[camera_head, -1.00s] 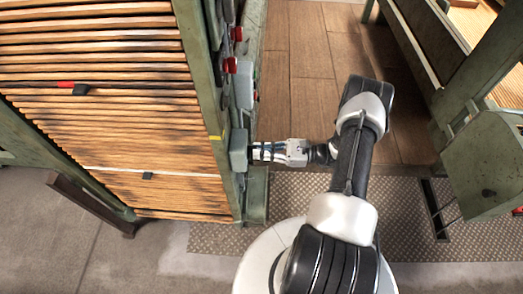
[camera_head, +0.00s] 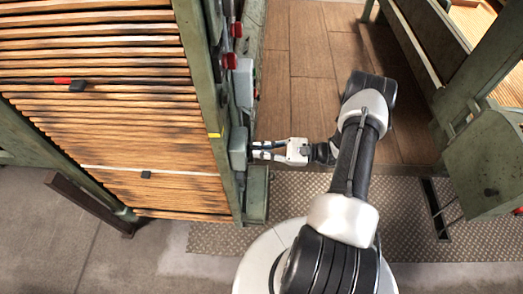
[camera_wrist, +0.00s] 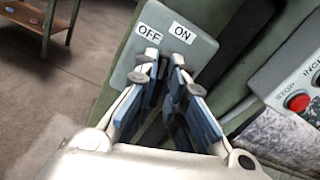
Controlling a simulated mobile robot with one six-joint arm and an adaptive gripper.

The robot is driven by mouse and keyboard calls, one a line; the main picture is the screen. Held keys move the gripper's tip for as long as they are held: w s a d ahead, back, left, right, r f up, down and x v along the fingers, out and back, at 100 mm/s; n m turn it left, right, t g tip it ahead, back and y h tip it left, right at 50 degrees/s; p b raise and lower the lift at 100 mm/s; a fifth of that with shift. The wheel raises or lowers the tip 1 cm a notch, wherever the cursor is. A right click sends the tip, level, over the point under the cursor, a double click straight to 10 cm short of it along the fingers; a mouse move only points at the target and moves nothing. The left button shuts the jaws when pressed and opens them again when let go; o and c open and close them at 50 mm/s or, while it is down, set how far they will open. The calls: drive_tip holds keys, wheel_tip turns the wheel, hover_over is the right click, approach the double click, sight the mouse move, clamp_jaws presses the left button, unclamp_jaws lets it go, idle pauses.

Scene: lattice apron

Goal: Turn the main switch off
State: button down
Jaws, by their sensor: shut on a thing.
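The main switch is a grey box on the green frame post, seen in the head view (camera_head: 238,149) and in the wrist view (camera_wrist: 203,46). Its face has an OFF label at left and an ON label at right in the wrist view. My gripper (camera_head: 255,150) reaches it from the right. In the wrist view my gripper (camera_wrist: 162,62) has its two fingers close together just below the labels, shut on the switch handle. The fingers hide the handle, so I cannot tell its exact angle.
A grey panel (camera_wrist: 265,80) with a red STOP button (camera_wrist: 298,103) is close on the right in the wrist view. More red controls (camera_head: 236,31) line the post further up. Stacked wooden slats (camera_head: 110,120) fill the left. The plank floor (camera_head: 310,70) right of the post is open.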

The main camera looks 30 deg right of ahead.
drive_tip(key=n+b, duration=0.1)
drive_tip(key=n, duration=0.1)
drive_tip(key=n+b, duration=0.1)
drive_tip(key=n, duration=0.2)
drive_tip(key=n+b, duration=0.1)
drive_tip(key=n, duration=0.1)
drive_tip(key=shift+s+a+f, duration=0.15)
drive_tip(key=shift+s+f, duration=0.1)
drive_tip(key=shift+f, duration=0.05)
drive_tip(key=n+b, duration=0.1)
drive_tip(key=n, duration=0.1)
drive_tip(key=n+b, duration=0.1)
drive_tip(key=n, duration=0.1)
drive_tip(key=shift+f+n, duration=0.2)
drive_tip(key=shift+n, duration=0.1)
drive_tip(key=shift+n+b, duration=0.8)
drive_tip(key=shift+n, duration=0.8)
drive_tip(key=c, duration=1.7)
unclamp_jaws()
drive_tip(key=shift+o, duration=0.2)
drive_tip(key=shift+s, duration=0.1)
